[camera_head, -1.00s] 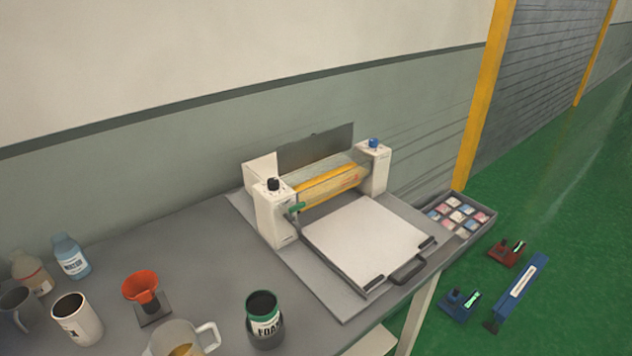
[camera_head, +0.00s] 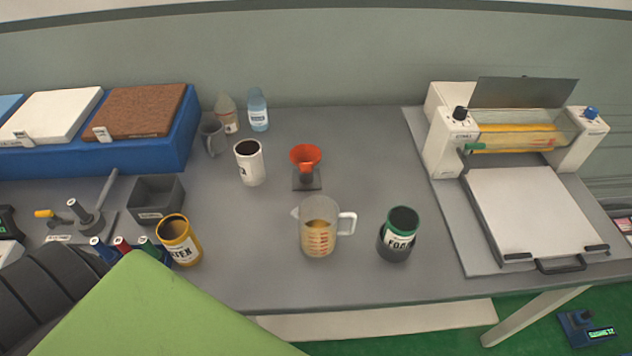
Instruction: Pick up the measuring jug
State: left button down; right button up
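The measuring jug (camera_head: 317,228) stands upright on the grey table (camera_head: 330,283), near the front edge at the middle of the head view. It is clear, with red markings and an amber liquid in its lower part. Its handle points right and its spout points left. Nothing touches it. Neither of my grippers shows in this view.
A green-rimmed can (camera_head: 399,236) stands right of the jug, a yellow can (camera_head: 180,242) left. A red funnel (camera_head: 305,158) and white mug (camera_head: 249,164) are behind. A roller machine (camera_head: 520,180) fills the right. A green slab (camera_head: 165,315) covers the lower left.

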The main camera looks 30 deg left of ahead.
aim_at(317, 215)
jog(key=u, duration=0.85)
jog(key=k+j+z, duration=0.15)
jog(key=j, duration=0.2)
